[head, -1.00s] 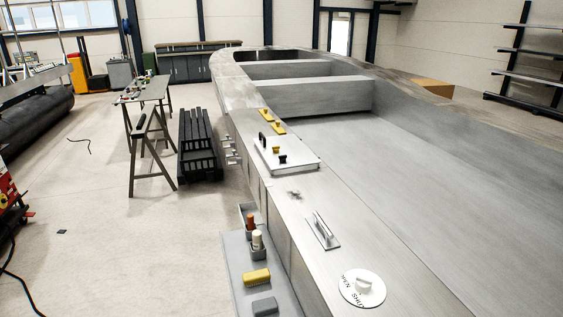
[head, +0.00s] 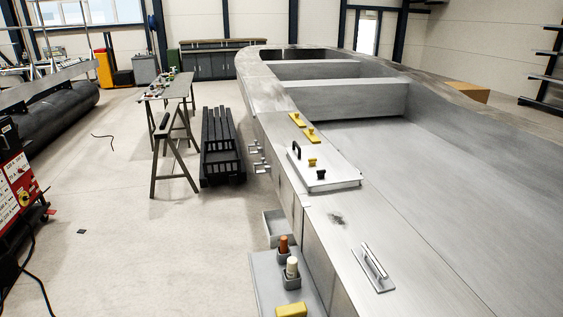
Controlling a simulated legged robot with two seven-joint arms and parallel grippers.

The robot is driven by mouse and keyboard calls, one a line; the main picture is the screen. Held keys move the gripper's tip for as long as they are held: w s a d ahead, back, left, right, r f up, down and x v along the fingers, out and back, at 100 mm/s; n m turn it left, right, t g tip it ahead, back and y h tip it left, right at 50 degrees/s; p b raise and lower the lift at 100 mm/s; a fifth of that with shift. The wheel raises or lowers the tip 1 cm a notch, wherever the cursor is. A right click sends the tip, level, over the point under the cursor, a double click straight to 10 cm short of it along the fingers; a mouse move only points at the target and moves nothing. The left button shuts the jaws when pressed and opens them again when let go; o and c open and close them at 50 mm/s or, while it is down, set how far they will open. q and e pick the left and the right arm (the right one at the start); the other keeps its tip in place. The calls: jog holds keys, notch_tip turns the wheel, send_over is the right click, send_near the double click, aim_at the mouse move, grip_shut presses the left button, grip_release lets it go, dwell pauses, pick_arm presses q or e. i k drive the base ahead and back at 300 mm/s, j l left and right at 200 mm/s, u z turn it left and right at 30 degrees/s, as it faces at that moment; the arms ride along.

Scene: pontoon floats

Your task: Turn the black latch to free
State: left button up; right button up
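A pale hatch plate (head: 340,182) lies on the metal side deck, right of centre in the head view. Near its left edge stands a black upright handle (head: 296,150). A small black latch (head: 320,174) sits on the plate's near part, with a small yellow latch (head: 312,162) just beyond it. The black latch is too small to tell which way it is turned. Neither of my grippers is in view.
Two yellow pieces (head: 310,134) lie on the deck beyond the plate. A metal grab handle (head: 374,264) is fixed nearer. A grey side shelf (head: 262,280) holds brown and white-topped items and a yellow block (head: 291,310).

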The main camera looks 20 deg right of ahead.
aim_at(320, 174)
jog(key=i+u, duration=0.1)
jog(key=i, duration=1.7)
jog(key=i+j+z, duration=0.1)
jog(key=i+z, duration=0.4)
jog(key=i+j+z, duration=0.3)
jog(key=i+z, duration=0.15)
